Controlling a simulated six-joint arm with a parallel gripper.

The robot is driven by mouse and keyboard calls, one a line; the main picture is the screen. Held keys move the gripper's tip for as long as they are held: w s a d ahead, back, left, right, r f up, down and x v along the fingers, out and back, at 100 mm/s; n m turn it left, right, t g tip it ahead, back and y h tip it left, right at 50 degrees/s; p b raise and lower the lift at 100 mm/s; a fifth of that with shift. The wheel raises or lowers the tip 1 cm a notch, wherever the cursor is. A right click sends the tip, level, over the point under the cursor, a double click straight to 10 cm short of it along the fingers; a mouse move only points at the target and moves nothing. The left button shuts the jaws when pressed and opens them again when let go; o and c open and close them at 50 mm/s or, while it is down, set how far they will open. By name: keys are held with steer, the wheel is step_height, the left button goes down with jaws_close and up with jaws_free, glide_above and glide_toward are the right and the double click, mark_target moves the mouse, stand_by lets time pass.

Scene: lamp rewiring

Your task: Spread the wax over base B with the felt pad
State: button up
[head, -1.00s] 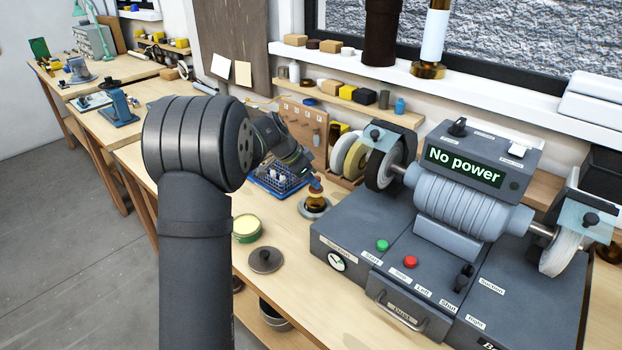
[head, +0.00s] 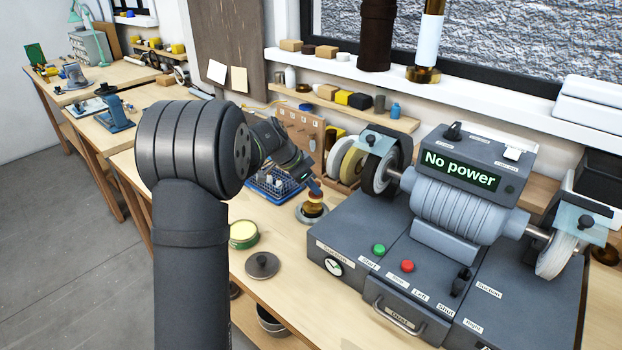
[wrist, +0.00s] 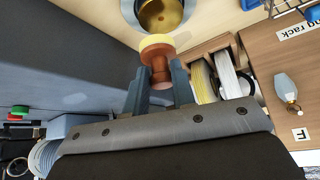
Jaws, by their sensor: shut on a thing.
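My gripper (wrist: 158,88) is shut on the brown handle of the felt pad (wrist: 156,42), whose pale yellow felt face points away from the fingers. Just beyond the pad in the wrist view is a brass base (wrist: 165,14) in a grey ring; it is cut off by the top edge, and no letter B is readable on it. In the head view this base (head: 311,210) stands in its grey ring left of the grinder, with my gripper (head: 315,188) right above it. I cannot tell whether the felt touches the brass. The open green wax tin (head: 243,235) holds pale yellow wax.
The grey polishing machine (head: 440,240), showing "No power", stands close on the right. A dark round lid (head: 262,265) lies in front of the tin. A blue wire rack (head: 272,188) and upright buffing wheels (head: 350,162) are behind. Bare bench (head: 268,210) lies between tin and rack.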

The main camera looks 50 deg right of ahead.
mark_target(311, 194)
steer(key=shift+f, duration=1.85)
steer(key=shift+w+d, duration=0.2)
steer(key=shift+d, duration=0.35)
jaws_close()
steer(key=shift+w+f, duration=0.1)
steer(key=shift+w, duration=0.75)
steer(key=shift+w+a, duration=0.25)
steer(key=shift+a, duration=0.35)
steer(key=shift+s+a, duration=0.3)
steer(key=shift+a, duration=0.2)
steer(key=shift+s, duration=0.6)
steer(key=shift+s+d, duration=0.1)
steer(key=shift+s, duration=0.1)
steer(key=shift+s+d, duration=0.25)
steer(key=shift+d, duration=0.3)
steer(key=shift+w+d, duration=0.55)
steer(key=shift+w, duration=0.1)
steer(key=shift+w+a, duration=0.25)
steer(key=shift+w, duration=0.3)
steer(key=shift+w+a, duration=0.15)
steer(key=shift+a, duration=0.3)
step_height(311, 194, up, 8)
